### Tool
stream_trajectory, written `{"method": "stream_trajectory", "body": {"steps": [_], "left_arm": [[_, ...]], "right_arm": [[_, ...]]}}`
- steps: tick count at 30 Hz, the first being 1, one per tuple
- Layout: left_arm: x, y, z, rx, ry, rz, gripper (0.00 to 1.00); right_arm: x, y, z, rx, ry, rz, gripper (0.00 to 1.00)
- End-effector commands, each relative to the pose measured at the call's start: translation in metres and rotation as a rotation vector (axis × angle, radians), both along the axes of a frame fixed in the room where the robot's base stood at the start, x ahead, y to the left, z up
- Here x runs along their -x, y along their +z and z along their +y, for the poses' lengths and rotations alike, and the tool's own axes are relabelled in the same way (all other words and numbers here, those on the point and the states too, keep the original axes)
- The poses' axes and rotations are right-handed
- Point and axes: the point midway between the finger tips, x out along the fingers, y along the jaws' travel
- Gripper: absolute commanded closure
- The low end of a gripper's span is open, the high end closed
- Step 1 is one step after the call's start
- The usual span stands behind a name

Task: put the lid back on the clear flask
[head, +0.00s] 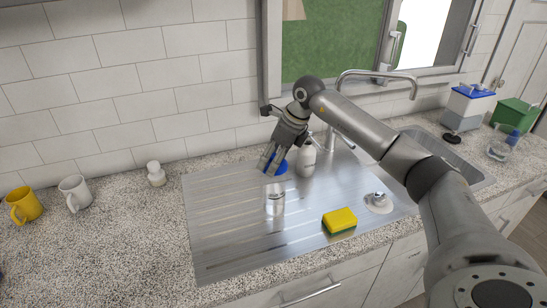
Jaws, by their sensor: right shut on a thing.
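A small clear vessel (276,200), which looks like the flask, stands upright on the ribbed steel drainboard (225,215), with no lid seen on it. My right gripper (272,162) is above and behind it in the picture, pointing down. It is shut on a blue round thing (281,168) that looks like the lid, partly hidden by the fingers. The blue thing appears apart from the flask; its exact height is hard to tell. My left gripper is out of view.
A white bottle (306,160) stands just right of the gripper, near the faucet (378,75). A yellow sponge (340,220) and a pale round item (379,201) lie to the right. Mugs (75,191) and a small white bottle (156,174) stand left. The drainboard's left part is clear.

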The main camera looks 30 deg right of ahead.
Motion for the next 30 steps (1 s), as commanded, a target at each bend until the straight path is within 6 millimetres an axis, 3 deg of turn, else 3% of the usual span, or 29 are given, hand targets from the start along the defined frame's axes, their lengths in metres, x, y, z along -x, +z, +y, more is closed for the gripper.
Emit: {"method": "stream_trajectory", "body": {"steps": [26, 27, 30], "left_arm": [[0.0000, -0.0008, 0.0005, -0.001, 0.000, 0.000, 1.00], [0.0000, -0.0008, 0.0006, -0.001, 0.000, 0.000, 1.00], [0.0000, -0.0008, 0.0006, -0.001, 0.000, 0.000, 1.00]], "right_arm": [[0.0000, -0.0019, -0.0001, -0.001, 0.000, -0.001, 0.48], [-0.0001, -0.0018, -0.0001, -0.001, 0.000, -0.001, 0.29], [0.0000, -0.0020, -0.0001, -0.001, 0.000, -0.001, 0.16]]}}
